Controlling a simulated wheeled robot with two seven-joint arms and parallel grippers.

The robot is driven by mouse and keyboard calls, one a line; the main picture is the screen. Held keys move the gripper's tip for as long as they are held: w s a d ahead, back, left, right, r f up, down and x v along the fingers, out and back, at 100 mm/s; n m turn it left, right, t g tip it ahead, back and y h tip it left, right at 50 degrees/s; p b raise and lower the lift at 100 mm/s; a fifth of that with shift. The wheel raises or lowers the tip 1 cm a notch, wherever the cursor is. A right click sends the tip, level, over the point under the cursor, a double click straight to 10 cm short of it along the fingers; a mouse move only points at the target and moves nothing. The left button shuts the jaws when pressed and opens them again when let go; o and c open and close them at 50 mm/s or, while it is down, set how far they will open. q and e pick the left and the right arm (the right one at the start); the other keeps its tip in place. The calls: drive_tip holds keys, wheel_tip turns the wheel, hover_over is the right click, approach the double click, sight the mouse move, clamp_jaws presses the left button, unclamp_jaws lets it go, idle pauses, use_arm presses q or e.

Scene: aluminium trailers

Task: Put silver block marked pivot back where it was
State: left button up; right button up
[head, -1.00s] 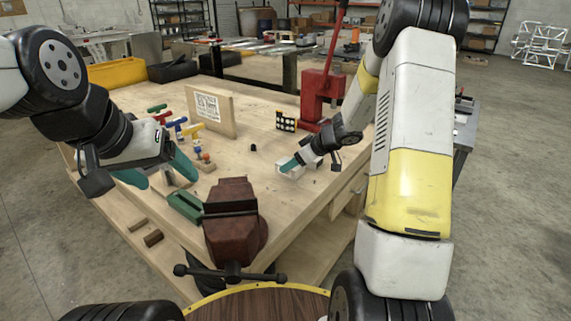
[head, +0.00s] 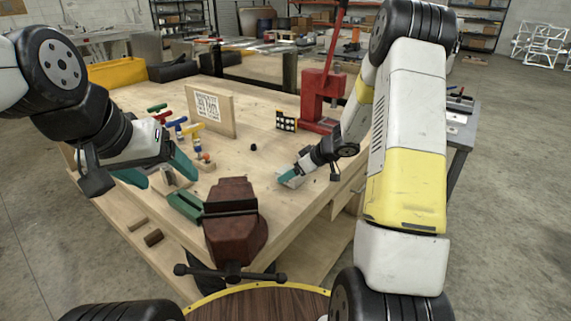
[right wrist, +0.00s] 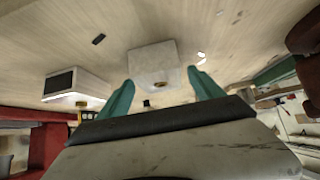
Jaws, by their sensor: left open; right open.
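A pale silver-grey block (right wrist: 153,64) sits on the wooden bench in the right wrist view, straight ahead between the teal fingertips. No marking on it can be read. My right gripper (right wrist: 160,88) is open, with one finger on each side of the block's near end; I cannot tell if they touch it. In the head view my right gripper (head: 290,177) is low over the bench and mostly hides the block. My left gripper (head: 158,172) is open and empty above the bench's left side, near the coloured-handled tools.
A dark red vise (head: 232,215) stands at the bench's front edge, left of my right gripper. A red press (head: 318,103) stands behind it. A wooden board with a printed sheet (head: 208,107) and T-handled tools (head: 178,123) stand left. The bench middle is fairly clear.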

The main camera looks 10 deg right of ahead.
drive_tip(key=shift+d+r, duration=0.1)
drive_tip(key=shift+r, duration=0.15)
drive_tip(key=v, duration=1.1)
drive_tip(key=s+a+r+m+g, duration=0.1)
drive_tip(key=s+a+r, duration=0.2)
drive_tip(key=s+r, duration=0.3)
drive_tip(key=s+a+r+m, duration=0.1)
drive_tip(key=s+a+r, duration=0.3)
drive_tip(key=s+r, duration=0.15)
drive_tip(key=s+r+m+h, duration=0.2)
drive_tip(key=s+m, duration=0.1)
drive_tip(key=s, duration=0.5)
drive_tip(key=s+d+r+m+h, duration=0.1)
drive_tip(key=s+r+m+h, duration=0.1)
drive_tip(key=s, duration=0.6)
drive_tip(key=shift+d+r+m+t, duration=0.2)
drive_tip(key=shift+r+m+t, duration=0.25)
drive_tip(key=shift+m, duration=0.25)
